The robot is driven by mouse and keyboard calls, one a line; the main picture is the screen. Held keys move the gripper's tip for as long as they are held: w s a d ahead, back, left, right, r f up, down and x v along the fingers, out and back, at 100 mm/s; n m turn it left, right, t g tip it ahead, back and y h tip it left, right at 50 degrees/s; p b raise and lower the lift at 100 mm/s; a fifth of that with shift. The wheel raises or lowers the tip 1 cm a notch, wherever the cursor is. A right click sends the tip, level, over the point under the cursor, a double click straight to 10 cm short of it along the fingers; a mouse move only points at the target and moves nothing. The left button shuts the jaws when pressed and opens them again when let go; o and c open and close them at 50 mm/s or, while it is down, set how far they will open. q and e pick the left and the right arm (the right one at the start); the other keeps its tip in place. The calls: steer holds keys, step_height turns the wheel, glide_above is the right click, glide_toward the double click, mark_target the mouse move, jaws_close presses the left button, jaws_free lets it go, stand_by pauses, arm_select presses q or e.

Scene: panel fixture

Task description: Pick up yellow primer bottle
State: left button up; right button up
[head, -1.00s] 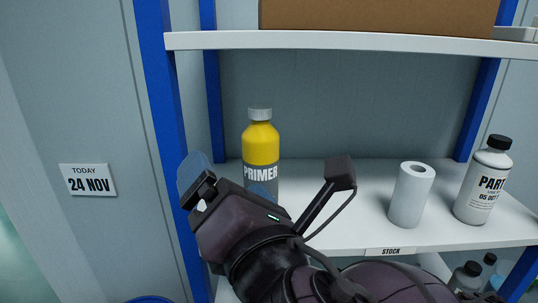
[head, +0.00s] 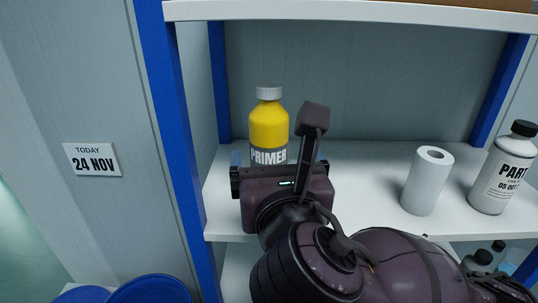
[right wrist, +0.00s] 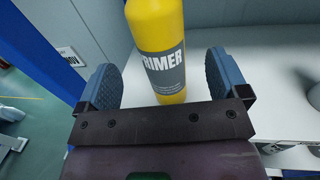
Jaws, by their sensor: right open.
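The yellow primer bottle (head: 268,124) stands upright on the white shelf, with a white cap and a grey PRIMER label. My right gripper (head: 282,162) is in front of it and hides its lower part in the head view. In the right wrist view the bottle (right wrist: 160,45) stands ahead of the open right gripper (right wrist: 163,80), roughly centred between its two blue fingers. The fingers appear apart from the bottle, with nothing held. My left gripper is not in view.
A blue upright post (head: 172,130) is close on the left. An upper shelf (head: 350,14) is overhead.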

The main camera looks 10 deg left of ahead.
mark_target(269, 138)
steer(key=shift+p+x, duration=0.4)
steer(key=shift+x, duration=3.15)
steer(key=shift+f, duration=0.15)
steer(key=c, duration=1.1)
steer(key=shift+c, duration=0.5)
